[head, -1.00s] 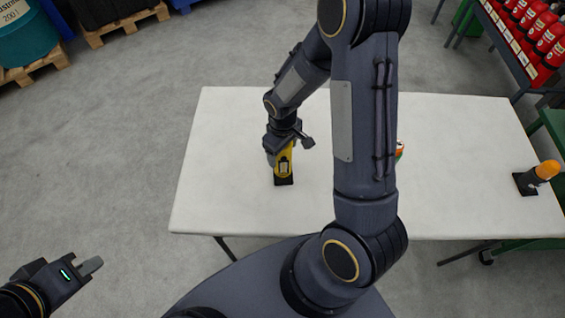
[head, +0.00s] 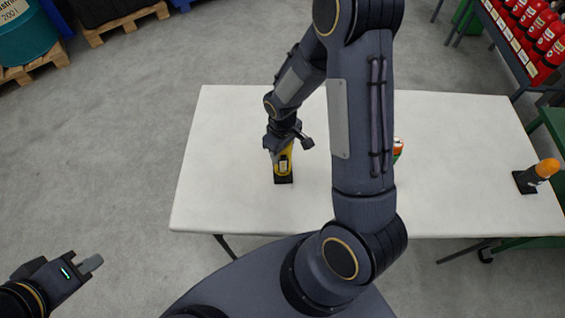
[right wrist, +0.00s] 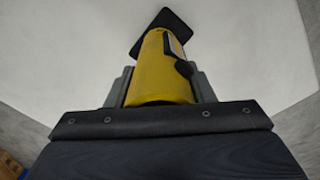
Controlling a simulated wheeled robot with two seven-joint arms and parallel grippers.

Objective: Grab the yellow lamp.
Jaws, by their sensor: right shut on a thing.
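The yellow lamp (head: 284,165) stands upright on its dark base on the white table, left of the table's middle. My right gripper (head: 282,148) comes down from above and is shut on the lamp's upper part. In the right wrist view the yellow lamp (right wrist: 160,72) lies between the two fingers of my right gripper (right wrist: 160,88), one on each side. Its dark base (right wrist: 165,22) shows at the far end against the white surface. My left gripper (head: 88,265) is off the table at the lower left; its finger gap is not clear.
The white table (head: 225,200) is mostly clear. An orange-topped dark lamp (head: 540,172) stands near its right edge. An orange and green item (head: 398,148) is partly hidden behind my right arm. Red extinguishers (head: 540,45) fill a rack at the upper right.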

